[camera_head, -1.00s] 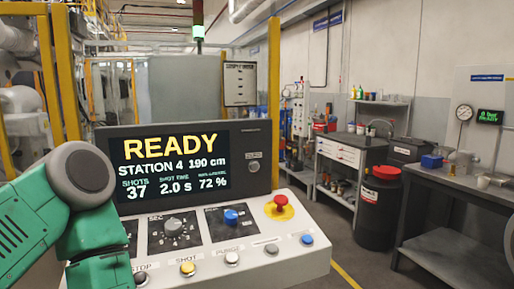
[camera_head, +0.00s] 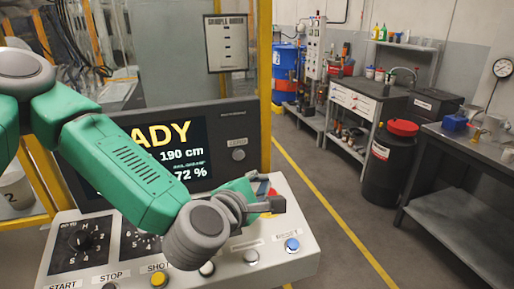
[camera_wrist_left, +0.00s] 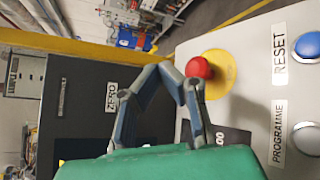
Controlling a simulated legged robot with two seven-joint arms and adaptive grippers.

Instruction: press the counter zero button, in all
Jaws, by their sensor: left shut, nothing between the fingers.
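The display panel (camera_head: 222,120) carries a round grey button (camera_head: 238,154) under a small label at its right side. In the left wrist view a ZERO label (camera_wrist_left: 111,97) shows on the dark panel; the button there is hidden, seemingly behind a finger. My left arm reaches across the console from the left. My left gripper (camera_head: 276,204) is shut and empty, over the right part of the console, below and right of the grey button and apart from it. In the left wrist view its fingertips (camera_wrist_left: 172,76) meet beside the red mushroom button (camera_wrist_left: 198,68).
The sloped console (camera_head: 300,262) has START, STOP and other buttons, including a yellow one (camera_head: 159,279) and a blue RESET one (camera_head: 292,245). The red mushroom button sits on a yellow disc, partly hidden by my gripper in the head view. A yellow post (camera_head: 264,50) stands behind.

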